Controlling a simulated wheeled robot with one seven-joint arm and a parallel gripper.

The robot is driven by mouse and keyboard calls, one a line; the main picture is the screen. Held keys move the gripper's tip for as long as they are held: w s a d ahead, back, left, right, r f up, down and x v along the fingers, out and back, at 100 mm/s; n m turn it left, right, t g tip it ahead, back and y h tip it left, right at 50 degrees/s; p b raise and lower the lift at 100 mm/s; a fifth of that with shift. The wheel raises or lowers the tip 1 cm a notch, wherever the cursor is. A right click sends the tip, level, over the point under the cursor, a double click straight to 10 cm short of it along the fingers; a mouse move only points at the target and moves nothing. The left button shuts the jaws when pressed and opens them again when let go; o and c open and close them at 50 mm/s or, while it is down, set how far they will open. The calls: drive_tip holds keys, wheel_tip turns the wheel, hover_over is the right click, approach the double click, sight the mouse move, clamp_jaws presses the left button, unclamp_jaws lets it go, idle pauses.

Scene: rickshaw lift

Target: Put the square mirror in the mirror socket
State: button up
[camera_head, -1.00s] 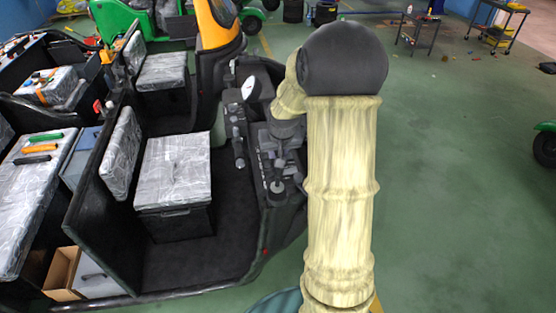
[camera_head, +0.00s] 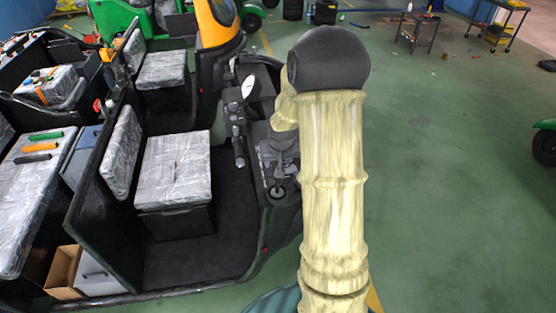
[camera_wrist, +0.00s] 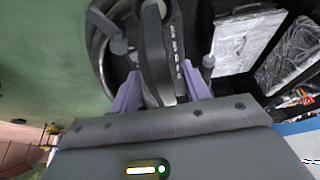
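Behind the fingers are the dark dashboard (camera_wrist: 178,55) and round steering parts of the rickshaw. In the head view my arm reaches over the front of the black rickshaw, and my gripper hangs above its dashboard (camera_head: 238,145), largely hidden by the arm. A small pale oval face (camera_head: 248,87), perhaps a mirror or dial, stands on the dashboard. I cannot make out a square mirror or the mirror socket for certain.
The rickshaw's plastic-wrapped seat (camera_head: 173,170) is left of the dashboard. A second bench (camera_head: 35,190) at the far left carries coloured tools (camera_head: 44,136). An open cardboard box (camera_head: 64,271) is at lower left.

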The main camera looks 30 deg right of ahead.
drive_tip(key=shift+r, duration=0.35)
drive_tip(key=b+v, duration=0.2)
drive_tip(key=v, duration=0.9)
drive_tip(key=shift+r, duration=0.3)
drive_tip(key=shift+s+a, duration=0.15)
drive_tip(key=s+a+f+n+g, duration=0.1)
drive_tip(key=s+a+f, duration=0.2)
drive_tip(key=s+a, duration=0.4)
drive_tip(key=s+a+f+n+y, duration=0.1)
drive_tip(key=s+a+f+n, duration=0.1)
drive_tip(key=s+a+f, duration=0.2)
drive_tip(key=s+a, duration=0.3)
drive_tip(key=shift+f+g, duration=0.3)
drive_tip(key=shift+g, duration=0.1)
drive_tip(key=shift+s, duration=0.1)
